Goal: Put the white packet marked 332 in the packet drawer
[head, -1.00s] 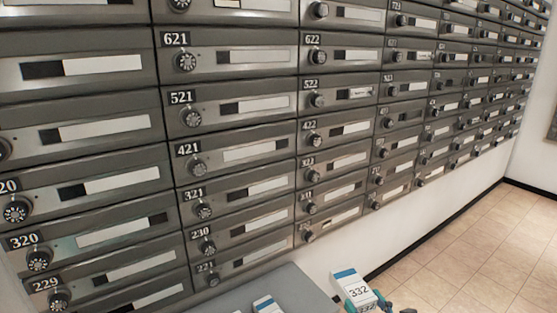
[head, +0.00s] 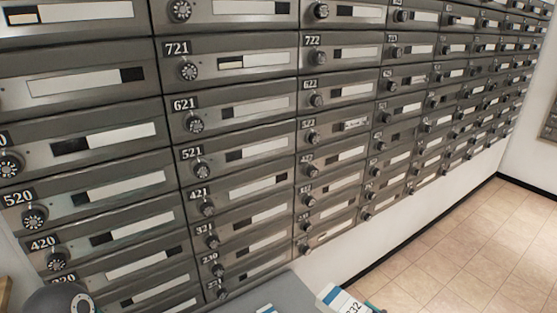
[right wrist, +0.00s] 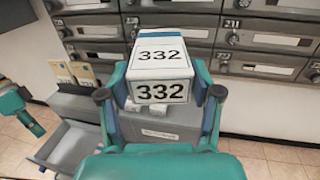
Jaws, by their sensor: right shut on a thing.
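The white packet marked 332 (right wrist: 160,62) has a blue stripe and is held between the fingertips of my right gripper (right wrist: 162,93), which is shut on it. The packet is above a grey cabinet. Part of it also shows at the bottom edge of the head view (head: 340,299). A grey drawer (right wrist: 72,148) stands pulled out at the lower left of the right wrist view, left of and below the packet. A teal part of my left gripper (right wrist: 11,101) shows at the left edge there; its fingers are not clear.
The grey cabinet (right wrist: 175,118) has a label on its front, too small to read. Beige packets (right wrist: 84,76) stand at its left, and small white packets lie partly hidden behind my right gripper. A wall of numbered mailboxes (head: 240,105) rises behind. Tiled floor (head: 455,245) is clear at right.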

